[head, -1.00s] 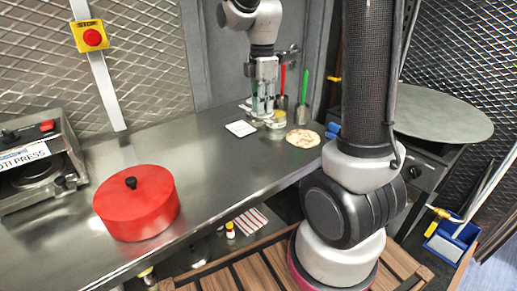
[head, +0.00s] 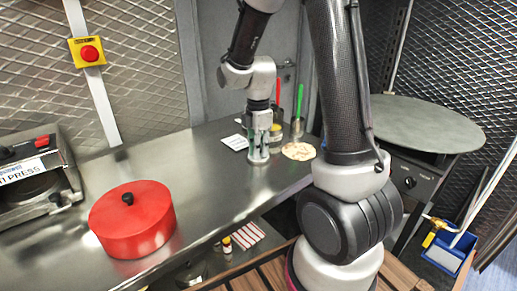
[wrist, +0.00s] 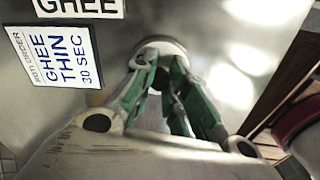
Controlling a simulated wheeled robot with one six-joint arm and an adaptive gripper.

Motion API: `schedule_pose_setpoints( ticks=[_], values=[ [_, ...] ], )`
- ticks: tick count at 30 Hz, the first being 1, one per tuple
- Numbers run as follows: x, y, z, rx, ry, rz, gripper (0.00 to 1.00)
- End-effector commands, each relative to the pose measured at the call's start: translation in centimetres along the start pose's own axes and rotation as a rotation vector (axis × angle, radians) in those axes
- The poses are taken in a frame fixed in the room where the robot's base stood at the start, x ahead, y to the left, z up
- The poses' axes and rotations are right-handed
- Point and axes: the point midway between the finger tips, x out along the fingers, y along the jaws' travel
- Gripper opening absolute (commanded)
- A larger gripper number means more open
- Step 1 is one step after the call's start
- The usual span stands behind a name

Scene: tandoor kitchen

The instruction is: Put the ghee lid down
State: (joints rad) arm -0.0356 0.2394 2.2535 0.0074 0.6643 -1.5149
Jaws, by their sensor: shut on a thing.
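The ghee lid (wrist: 150,46) is a small round grey metal disc, seen in the wrist view between and beyond the fingertips. My gripper (wrist: 172,84) has green-sided fingers and is shut on the lid's dark knob. In the head view my gripper (head: 260,146) points straight down over the counter, with the lid (head: 258,161) at or just above the steel surface. I cannot tell whether the lid touches it. The ghee pot (head: 276,132), with yellow showing, stands just behind and right of my gripper, partly hidden.
A flatbread (head: 299,151) lies right of the lid, and a white card (head: 235,142) lies left. Holders with a red handle (head: 278,90) and a green handle (head: 299,100) stand behind. A red lidded pot (head: 133,222) is front left. The counter's middle (head: 200,160) is clear.

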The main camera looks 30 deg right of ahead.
Motion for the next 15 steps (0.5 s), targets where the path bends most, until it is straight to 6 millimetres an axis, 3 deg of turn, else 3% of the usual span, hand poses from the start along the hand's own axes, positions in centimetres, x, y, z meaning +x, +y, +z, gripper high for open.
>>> schedule_pose_setpoints(
  ticks=[3,4,7,15],
  values=[
    [0.27,0.01,0.00,0.000,0.000,-0.001,0.00],
    [0.27,0.02,0.00,0.000,0.000,0.000,0.18],
    [0.24,0.02,0.00,0.000,0.000,0.000,0.37],
    [0.21,0.02,0.00,0.000,0.000,0.000,0.37]
  ],
)
